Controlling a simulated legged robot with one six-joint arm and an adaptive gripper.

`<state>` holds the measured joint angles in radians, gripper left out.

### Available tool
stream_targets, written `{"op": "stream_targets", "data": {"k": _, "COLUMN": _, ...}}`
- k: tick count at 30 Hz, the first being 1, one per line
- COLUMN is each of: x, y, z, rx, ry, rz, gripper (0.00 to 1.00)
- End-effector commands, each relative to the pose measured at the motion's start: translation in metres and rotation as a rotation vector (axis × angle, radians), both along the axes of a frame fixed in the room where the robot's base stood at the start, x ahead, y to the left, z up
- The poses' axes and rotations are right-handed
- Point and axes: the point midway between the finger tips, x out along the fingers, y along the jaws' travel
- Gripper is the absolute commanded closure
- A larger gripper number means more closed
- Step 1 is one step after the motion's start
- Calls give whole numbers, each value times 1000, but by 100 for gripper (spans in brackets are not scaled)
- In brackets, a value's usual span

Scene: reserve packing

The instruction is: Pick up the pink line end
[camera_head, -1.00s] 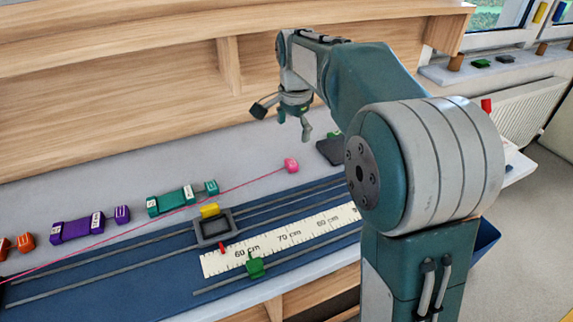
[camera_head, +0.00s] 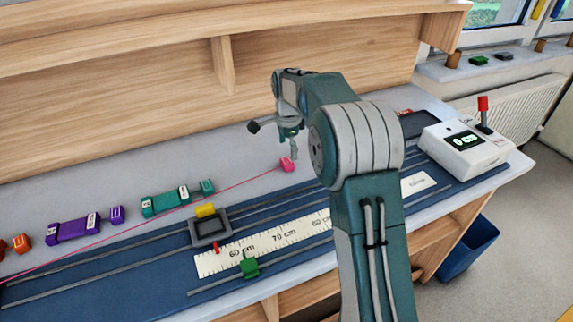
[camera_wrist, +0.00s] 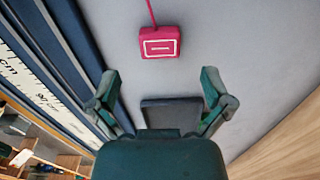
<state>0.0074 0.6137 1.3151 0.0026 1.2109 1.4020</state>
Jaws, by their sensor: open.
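The pink line end (camera_head: 287,164) is a small pink block at the end of a thin pink line that runs down to the left across the bench. In the wrist view the pink block (camera_wrist: 160,42) lies on the grey surface, beyond my fingertips and centred between them, with a white outlined mark on its top. My gripper (camera_head: 290,145) hangs above and close to the block in the head view. In the wrist view my gripper's fingers (camera_wrist: 159,90) are spread wide with nothing between them.
A dark flat pad (camera_wrist: 171,113) lies on the surface below the fingers. A ruler (camera_head: 265,243) and rails run along the blue bench. Teal (camera_head: 170,200) and purple (camera_head: 78,228) blocks stand to the left. A white display box (camera_head: 464,147) is at the right.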

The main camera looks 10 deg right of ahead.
Motion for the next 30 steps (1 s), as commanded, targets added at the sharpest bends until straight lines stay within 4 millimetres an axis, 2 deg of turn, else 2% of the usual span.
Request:
{"op": "stream_targets", "data": {"k": 3, "x": 0, "y": 2, "z": -20, "rx": -2, "ry": 6, "rz": 0, "gripper": 0}}
{"op": "stream_targets", "data": {"k": 9, "x": 0, "y": 3, "z": -45, "rx": -3, "ry": 4, "rz": 1, "gripper": 0}}
{"op": "stream_targets", "data": {"k": 17, "x": 1, "y": 3, "z": -48, "rx": -2, "ry": 2, "rz": 1, "gripper": 0}}
{"op": "stream_targets", "data": {"k": 18, "x": 1, "y": 3, "z": -48, "rx": -2, "ry": 2, "rz": 1, "gripper": 9}}
{"op": "stream_targets", "data": {"k": 20, "x": 1, "y": 2, "z": -48, "rx": -1, "ry": 2, "rz": 1, "gripper": 36}}
{"op": "stream_targets", "data": {"k": 21, "x": 1, "y": 2, "z": -48, "rx": -1, "ry": 1, "rz": 1, "gripper": 53}}
{"op": "stream_targets", "data": {"k": 23, "x": 1, "y": 2, "z": -48, "rx": -1, "ry": 2, "rz": 1, "gripper": 77}}
{"op": "stream_targets", "data": {"k": 30, "x": 1, "y": 3, "z": -48, "rx": -2, "ry": 3, "rz": 1, "gripper": 78}}
